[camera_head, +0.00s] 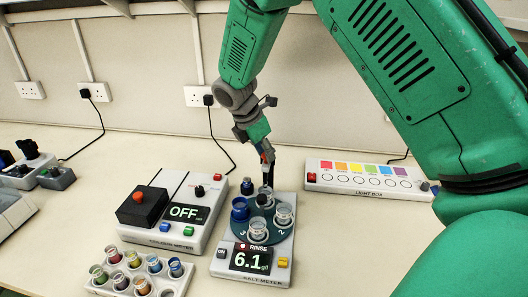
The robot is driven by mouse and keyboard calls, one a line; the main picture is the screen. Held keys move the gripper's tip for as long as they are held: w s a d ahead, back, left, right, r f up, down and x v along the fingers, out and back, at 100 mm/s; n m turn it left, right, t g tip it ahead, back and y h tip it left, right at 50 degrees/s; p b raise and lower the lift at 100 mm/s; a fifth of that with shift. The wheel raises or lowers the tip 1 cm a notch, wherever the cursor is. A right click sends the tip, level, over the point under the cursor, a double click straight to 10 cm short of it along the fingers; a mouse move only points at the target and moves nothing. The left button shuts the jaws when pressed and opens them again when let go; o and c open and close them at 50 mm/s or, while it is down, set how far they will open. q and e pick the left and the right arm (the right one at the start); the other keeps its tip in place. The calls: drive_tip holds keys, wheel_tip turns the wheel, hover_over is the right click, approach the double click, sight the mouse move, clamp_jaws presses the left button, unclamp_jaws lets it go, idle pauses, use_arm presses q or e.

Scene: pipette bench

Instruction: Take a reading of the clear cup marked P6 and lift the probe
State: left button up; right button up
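The salt meter (226,265) stands at the middle front, with a dark round carousel of cups on it. Its display (251,260) reads 6.1, with the word RINSE and a red dot above. Clear cups stand at the front (258,229) and right (284,214) of the carousel; a blue cup (240,208) stands at its left. I cannot read a P6 mark on any cup. My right gripper (268,162) points down over the back of the carousel, at a dark upright part (268,180) that may be the probe. Whether it grips that part is too small to tell. My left gripper is out of view.
A colour meter (151,232) showing OFF stands to the left. A rack of small coloured vials (98,290) is in front of it. A light box (330,186) lies at the back right. The table right of the salt meter is clear.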

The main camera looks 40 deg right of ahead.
drive_tip(key=shift+o, duration=0.5)
drive_tip(key=shift+w+r, duration=0.1)
drive_tip(key=shift+r, duration=0.2)
drive_tip(key=v, duration=1.2)
drive_tip(key=shift+f, duration=0.15)
